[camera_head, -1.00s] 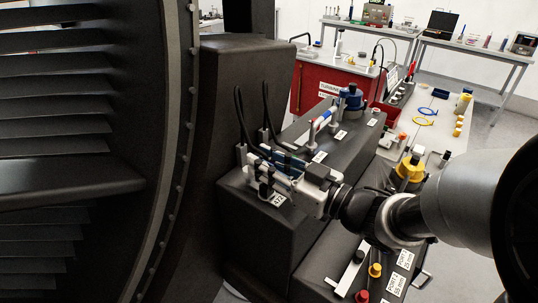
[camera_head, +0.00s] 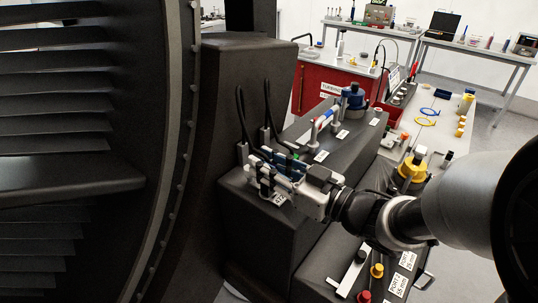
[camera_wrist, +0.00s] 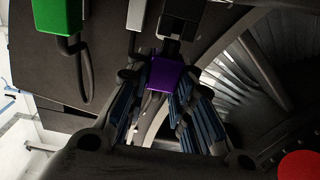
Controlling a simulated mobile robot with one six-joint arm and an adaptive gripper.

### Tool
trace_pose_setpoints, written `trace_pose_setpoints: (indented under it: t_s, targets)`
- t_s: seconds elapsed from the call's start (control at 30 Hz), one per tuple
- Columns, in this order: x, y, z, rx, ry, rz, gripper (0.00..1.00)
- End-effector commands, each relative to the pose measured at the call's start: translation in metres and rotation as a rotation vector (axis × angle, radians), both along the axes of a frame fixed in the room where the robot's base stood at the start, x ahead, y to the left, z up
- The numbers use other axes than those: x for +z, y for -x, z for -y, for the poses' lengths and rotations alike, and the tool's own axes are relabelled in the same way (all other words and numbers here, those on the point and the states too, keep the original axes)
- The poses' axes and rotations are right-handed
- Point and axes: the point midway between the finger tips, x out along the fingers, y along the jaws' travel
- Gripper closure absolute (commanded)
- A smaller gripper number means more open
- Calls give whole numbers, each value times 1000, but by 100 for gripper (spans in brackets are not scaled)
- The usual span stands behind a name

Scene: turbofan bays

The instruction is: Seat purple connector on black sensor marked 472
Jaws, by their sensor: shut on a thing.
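The purple connector (camera_wrist: 163,74) is between the fingertips of my gripper (camera_wrist: 160,84) in the wrist view, and the gripper is shut on it. A black block with a paler top face (camera_wrist: 181,20), likely the black sensor, lies just beyond it. Its dark narrow end meets the connector's edge in the picture; I cannot tell whether they are joined. In the head view my gripper (camera_head: 277,168) is low over the near end of the dark bench, and its fingers hide the connector. A white tag (camera_head: 279,199) beneath is partly covered and unreadable.
A green connector (camera_wrist: 58,14) with a dark cable hangs at upper left in the wrist view. Black looped cables (camera_head: 240,115) stand beside my gripper in the head view. A blue-capped part (camera_head: 353,97) and a yellow-ringed part (camera_head: 412,168) stand farther off. The large fan casing borders the left.

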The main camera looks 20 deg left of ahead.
Motion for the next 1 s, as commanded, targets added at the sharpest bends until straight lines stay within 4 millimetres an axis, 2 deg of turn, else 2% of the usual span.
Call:
trace_pose_setpoints:
  t_s: [1.0]
  targets:
    - [-9,0,0,0,0,0,100]
